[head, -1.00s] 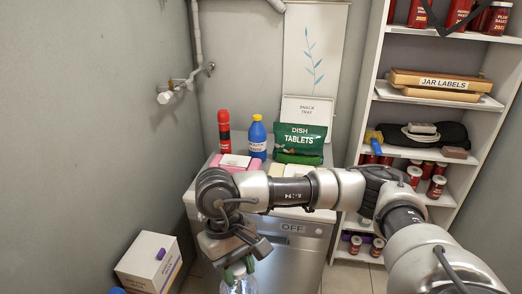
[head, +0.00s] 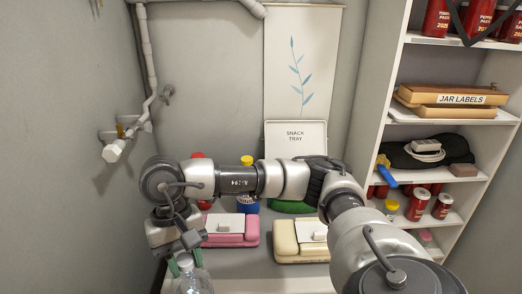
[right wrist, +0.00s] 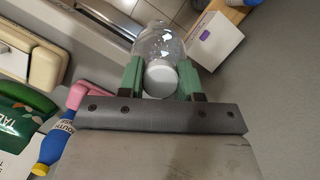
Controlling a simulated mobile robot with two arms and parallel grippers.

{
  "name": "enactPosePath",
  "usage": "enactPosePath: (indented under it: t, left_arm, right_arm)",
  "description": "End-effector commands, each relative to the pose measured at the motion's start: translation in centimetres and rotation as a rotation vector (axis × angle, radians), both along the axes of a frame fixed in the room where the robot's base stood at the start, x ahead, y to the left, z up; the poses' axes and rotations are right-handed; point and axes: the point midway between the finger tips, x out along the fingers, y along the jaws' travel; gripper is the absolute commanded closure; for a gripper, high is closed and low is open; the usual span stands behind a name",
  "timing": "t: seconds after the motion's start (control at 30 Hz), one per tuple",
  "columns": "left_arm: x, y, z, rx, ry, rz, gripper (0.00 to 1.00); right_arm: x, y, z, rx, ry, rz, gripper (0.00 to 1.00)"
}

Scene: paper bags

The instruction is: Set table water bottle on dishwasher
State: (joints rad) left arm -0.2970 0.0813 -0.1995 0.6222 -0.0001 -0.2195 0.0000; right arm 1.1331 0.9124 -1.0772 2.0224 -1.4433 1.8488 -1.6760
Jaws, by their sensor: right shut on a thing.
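A clear water bottle (head: 193,283) is held by my right gripper (head: 184,263) at the front left of the dishwasher (head: 262,279). In the right wrist view, the green fingers of my right gripper (right wrist: 161,78) are shut on both sides of the bottle (right wrist: 158,41), near its white cap. The lower part of the bottle is cut off in the head view. My left gripper is not in view.
The dishwasher top holds a pink case (head: 231,231), a cream case (head: 290,241), a blue bottle (head: 247,204) and a snack tray (head: 295,139) at the back. My arm partly hides these. A shelf unit (head: 450,116) stands right.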

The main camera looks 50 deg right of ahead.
Motion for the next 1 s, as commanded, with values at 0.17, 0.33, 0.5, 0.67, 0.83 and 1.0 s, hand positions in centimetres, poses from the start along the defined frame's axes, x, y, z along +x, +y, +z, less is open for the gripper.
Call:
enactPosePath:
  t: [0.17,0.33,0.5,0.67,0.83,1.0]
  left_arm:
    - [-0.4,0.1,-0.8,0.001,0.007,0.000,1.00]
    - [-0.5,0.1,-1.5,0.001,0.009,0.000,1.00]
    - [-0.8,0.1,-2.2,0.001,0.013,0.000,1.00]
    - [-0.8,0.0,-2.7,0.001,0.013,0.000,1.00]
    - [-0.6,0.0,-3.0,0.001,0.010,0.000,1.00]
    - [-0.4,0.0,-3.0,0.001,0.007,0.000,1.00]
  right_arm:
    - [1.2,-2.4,2.4,0.003,-0.002,-0.335,1.00]
    - [2.0,-5.0,5.1,0.004,-0.001,-0.694,1.00]
    - [2.3,-7.9,8.0,0.007,-0.002,-1.062,1.00]
    - [2.1,-10.3,10.5,0.007,-0.001,-1.360,1.00]
    - [1.6,-12.0,12.3,0.007,0.000,-1.573,1.00]
    - [1.6,-12.7,13.0,0.005,0.003,-1.668,1.00]
